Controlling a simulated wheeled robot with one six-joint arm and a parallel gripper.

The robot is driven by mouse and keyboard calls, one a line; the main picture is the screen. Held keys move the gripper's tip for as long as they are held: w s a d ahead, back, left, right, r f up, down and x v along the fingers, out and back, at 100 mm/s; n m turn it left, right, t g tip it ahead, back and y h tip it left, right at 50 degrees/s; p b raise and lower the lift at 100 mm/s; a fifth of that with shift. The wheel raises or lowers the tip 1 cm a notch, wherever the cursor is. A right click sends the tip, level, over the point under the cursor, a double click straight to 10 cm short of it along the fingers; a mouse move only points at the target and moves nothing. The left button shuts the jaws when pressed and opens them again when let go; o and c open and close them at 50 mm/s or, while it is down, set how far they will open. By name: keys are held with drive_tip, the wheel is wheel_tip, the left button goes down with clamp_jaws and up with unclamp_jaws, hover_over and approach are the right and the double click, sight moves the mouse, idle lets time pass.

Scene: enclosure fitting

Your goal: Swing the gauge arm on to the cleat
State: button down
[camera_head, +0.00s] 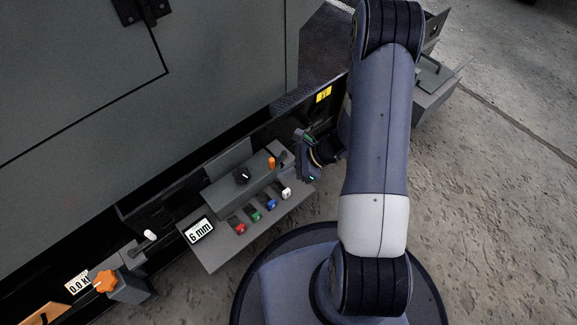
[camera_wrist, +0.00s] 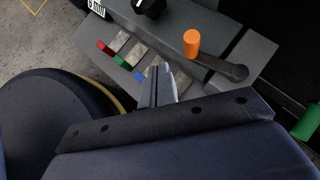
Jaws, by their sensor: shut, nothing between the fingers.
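My gripper (camera_wrist: 157,72) is shut and empty, its fingertips close to the blue key in the wrist view. In the head view my gripper (camera_head: 308,176) is small and dark, just right of the grey console. A dark lever with an upright orange knob (camera_wrist: 191,42) lies on the console top, its pivot to the right of the knob. The orange knob (camera_head: 271,163) also shows in the head view. Another lever with a white end (camera_head: 150,235) is at the left. I cannot tell which lever is the gauge arm, and I cannot make out a cleat.
The console has a black dial (camera_head: 242,175), a 6 mm display (camera_head: 199,231) and a row of coloured keys (camera_head: 256,217). An orange star knob (camera_head: 105,281) is at lower left. A grey bin (camera_head: 432,88) is at upper right. Open concrete floor lies at the right.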

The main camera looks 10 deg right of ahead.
drive_tip(key=s+d+r+p, duration=0.4)
drive_tip(key=s+d+r, duration=0.1)
drive_tip(key=s+r, duration=0.1)
drive_tip(key=shift+r, duration=0.35)
